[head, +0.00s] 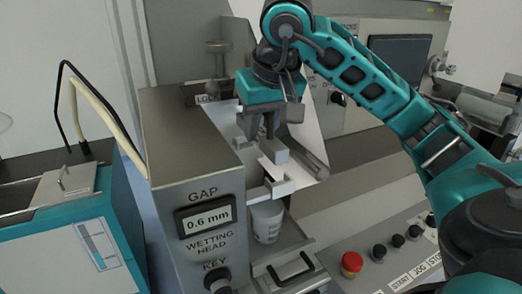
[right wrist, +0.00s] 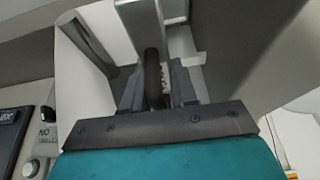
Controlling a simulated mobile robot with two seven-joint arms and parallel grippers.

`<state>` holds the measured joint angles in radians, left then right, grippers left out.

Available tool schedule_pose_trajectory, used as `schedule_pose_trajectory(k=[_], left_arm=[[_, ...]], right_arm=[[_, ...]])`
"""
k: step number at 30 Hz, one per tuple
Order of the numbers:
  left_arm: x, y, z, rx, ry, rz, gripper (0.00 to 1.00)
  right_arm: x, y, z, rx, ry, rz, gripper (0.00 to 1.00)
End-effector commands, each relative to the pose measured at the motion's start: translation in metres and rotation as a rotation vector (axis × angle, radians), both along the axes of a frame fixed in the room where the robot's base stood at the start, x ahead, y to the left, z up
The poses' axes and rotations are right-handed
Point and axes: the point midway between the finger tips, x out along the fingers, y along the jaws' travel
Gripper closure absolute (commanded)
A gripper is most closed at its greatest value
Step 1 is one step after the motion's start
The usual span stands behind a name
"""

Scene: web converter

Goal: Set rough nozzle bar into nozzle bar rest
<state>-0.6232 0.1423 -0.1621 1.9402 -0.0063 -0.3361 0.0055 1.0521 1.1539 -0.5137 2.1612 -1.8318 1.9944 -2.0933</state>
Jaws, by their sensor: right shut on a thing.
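My right gripper (head: 267,138) points down above the wetting head, shut on a grey bar, which I take as the nozzle bar (head: 275,152). In the right wrist view the bar (right wrist: 142,22) runs away from between the two dark fingers (right wrist: 158,92), which hide part of it. Just below the gripper in the head view is a pale notched bracket (head: 278,187), perhaps the nozzle bar rest. I cannot tell whether the bar touches it. The bar's surface finish is too small to judge. My left gripper is not in view.
A white cup (head: 267,222) stands under the bracket. The wetting head cabinet (head: 185,130), with a gap display reading 0.6 mm, is close on the left. A grey roller (head: 309,160) and white web (head: 310,122) are close on the right. A red button (head: 352,263) is at front right.

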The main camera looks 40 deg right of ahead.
Motion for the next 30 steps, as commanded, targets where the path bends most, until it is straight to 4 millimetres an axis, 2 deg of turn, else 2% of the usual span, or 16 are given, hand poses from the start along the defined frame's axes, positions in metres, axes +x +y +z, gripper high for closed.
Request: schedule_pose_trajectory(k=[12,24,25,30], left_arm=[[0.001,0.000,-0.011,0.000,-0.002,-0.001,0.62],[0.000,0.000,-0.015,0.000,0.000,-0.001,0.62],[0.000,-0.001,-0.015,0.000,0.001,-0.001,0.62],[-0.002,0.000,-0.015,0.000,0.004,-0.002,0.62]], right_arm=[[0.000,-0.001,-0.043,-0.001,-0.003,-0.001,1.00],[0.000,-0.001,-0.048,-0.001,-0.004,-0.001,1.00],[0.000,0.000,-0.049,-0.001,-0.002,0.000,0.72],[0.000,0.000,-0.048,0.000,-0.001,0.000,0.56]])
